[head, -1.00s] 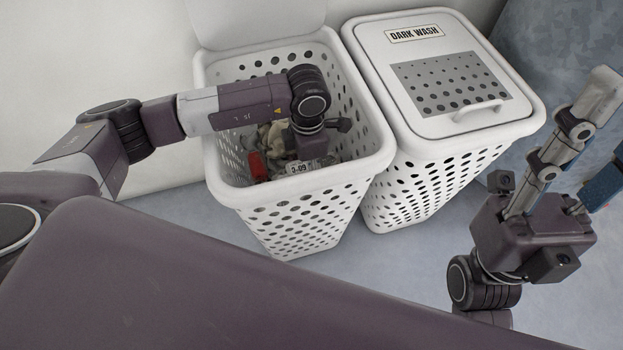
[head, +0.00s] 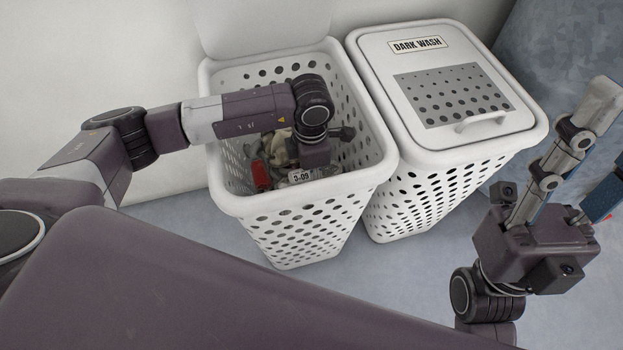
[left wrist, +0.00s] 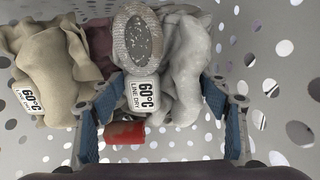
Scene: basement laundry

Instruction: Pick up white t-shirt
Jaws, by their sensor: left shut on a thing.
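The white t-shirt (left wrist: 183,70) looks like a crumpled pale grey-white cloth in the left wrist view. A white tag (left wrist: 145,95) reading 60°C LINE DRY shows at its front edge. My left gripper (left wrist: 160,90) has its blue fingers on both sides of this cloth and is shut on it, inside the open white hamper (head: 290,215). In the head view my left gripper (head: 315,155) points down into the hamper and its fingers are hidden. My right gripper (head: 608,140) is empty, with fingers apart, at the right edge.
Beige cloth (left wrist: 50,75) with a similar tag, a grey knitted oval item (left wrist: 138,40) and a red item (left wrist: 125,132) lie close around the held cloth. The perforated hamper walls surround my left gripper. A lidded DARK WASH hamper (head: 440,140) stands to the right.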

